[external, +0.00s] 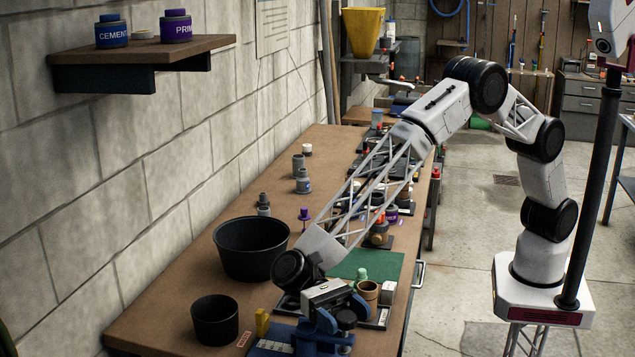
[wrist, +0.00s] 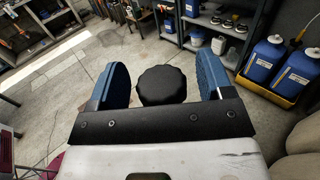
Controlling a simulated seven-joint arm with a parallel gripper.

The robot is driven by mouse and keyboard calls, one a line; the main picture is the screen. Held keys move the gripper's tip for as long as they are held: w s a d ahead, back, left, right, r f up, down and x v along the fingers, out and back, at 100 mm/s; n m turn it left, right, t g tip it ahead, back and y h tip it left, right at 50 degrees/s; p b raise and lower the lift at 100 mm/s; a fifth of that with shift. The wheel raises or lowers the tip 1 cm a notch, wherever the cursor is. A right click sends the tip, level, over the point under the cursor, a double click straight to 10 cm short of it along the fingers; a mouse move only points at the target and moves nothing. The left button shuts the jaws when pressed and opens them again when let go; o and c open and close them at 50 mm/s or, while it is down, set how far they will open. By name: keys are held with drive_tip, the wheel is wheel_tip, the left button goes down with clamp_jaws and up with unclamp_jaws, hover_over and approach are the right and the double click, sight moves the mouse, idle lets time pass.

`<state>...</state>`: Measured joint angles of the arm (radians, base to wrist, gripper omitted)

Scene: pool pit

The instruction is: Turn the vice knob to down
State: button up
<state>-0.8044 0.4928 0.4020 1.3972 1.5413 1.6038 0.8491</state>
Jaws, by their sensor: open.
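A black, scalloped round knob (wrist: 162,86) shows in the wrist view, between the two blue finger pads of my gripper (wrist: 161,70). There is a visible gap on each side of it. My gripper is open. In the external view, my gripper (external: 344,313) is low at the front end of the workbench, beside the black knob (external: 346,320) and over blue parts (external: 268,348) that look like the vice. My gripper and wrist hide much of the vice there. I cannot tell the knob's turned position.
The workbench (external: 150,315) runs along the block wall. A large black bucket (external: 250,250) and a smaller black pot (external: 214,322) stand left of my gripper. A brown cup (external: 368,291) and a green mat (external: 362,262) lie just behind it. A wall shelf (external: 150,50) is above.

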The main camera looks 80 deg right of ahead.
drive_tip(key=c, duration=0.9)
drive_tip(key=shift+m+t+y, duration=0.3)
drive_tip(key=shift+y, duration=0.1)
drive_tip(key=m+t+y, duration=0.2)
drive_tip(key=t, duration=0.1)
drive_tip(key=shift+r, duration=0.1)
drive_tip(key=m+t+y, duration=0.1)
drive_tip(key=m+t, duration=0.1)
drive_tip(key=t, duration=0.1)
drive_tip(key=m+t+y, duration=0.2)
drive_tip(key=t, duration=0.1)
drive_tip(key=shift+m, duration=0.3)
drive_tip(key=m+t, duration=0.4)
drive_tip(key=t, duration=0.2)
drive_tip(key=shift+r+m+t+h, duration=0.15)
drive_tip(key=shift+m+t+h, duration=0.25)
drive_tip(key=shift+m+t, duration=1.4)
drive_tip(key=shift+t, duration=0.7)
